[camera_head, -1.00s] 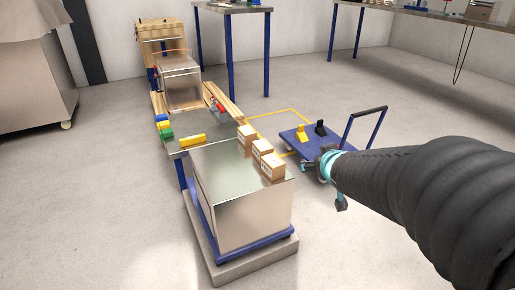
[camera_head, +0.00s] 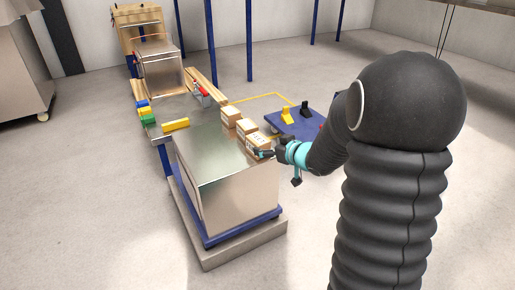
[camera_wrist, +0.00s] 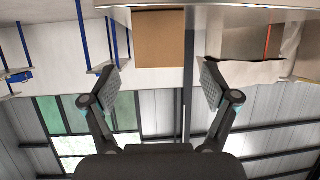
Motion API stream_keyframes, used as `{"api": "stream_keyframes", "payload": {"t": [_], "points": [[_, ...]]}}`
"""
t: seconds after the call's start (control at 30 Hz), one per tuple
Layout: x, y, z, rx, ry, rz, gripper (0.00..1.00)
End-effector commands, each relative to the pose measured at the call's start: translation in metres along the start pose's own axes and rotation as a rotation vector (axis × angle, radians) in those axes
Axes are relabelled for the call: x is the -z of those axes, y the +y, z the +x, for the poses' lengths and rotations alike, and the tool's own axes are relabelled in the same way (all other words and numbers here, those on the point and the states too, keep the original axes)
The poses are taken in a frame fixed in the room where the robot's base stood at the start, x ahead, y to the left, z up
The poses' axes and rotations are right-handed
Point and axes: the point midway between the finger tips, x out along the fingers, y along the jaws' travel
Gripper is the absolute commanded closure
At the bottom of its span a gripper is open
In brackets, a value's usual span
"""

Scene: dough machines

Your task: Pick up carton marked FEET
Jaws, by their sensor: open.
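Three small brown cartons stand in a row along the right edge of a shiny metal box top: the far carton (camera_head: 231,115), the middle carton (camera_head: 246,127) and the near carton (camera_head: 257,141). Their printing is too small to read, so I cannot tell which is marked FEET. My gripper (camera_head: 264,154) is at the near carton, which it partly covers. In the wrist view, my gripper (camera_wrist: 158,80) is open, with its two fingers spread wide. A plain brown carton face (camera_wrist: 159,40) shows between and beyond the fingertips, with nothing held.
The metal box (camera_head: 238,190) sits on a blue frame over a grey plinth. A yellow block (camera_head: 176,125) lies on the table behind it. A blue cart (camera_head: 292,121) with a yellow and a black object stands to the right. The floor at left is clear.

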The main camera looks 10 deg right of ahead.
Motion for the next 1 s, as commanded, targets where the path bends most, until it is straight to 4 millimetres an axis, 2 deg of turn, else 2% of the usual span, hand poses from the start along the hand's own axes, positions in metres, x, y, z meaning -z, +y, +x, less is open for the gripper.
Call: {"api": "stream_keyframes", "payload": {"t": [0.1, 0.27, 0.6, 0.93, 1.0], "points": [[-0.001, 0.0, 0.011, 0.001, 0.0, 0.0, 0.14], [0.002, 0.0, 0.019, 0.0, 0.0, -0.001, 0.14], [0.01, 0.0, 0.061, 0.0, 0.0, 0.0, 0.14], [0.012, 0.0, 0.066, -0.002, 0.0, 0.0, 0.14], [0.012, 0.0, 0.066, -0.002, 0.0, 0.0, 0.31]]}}
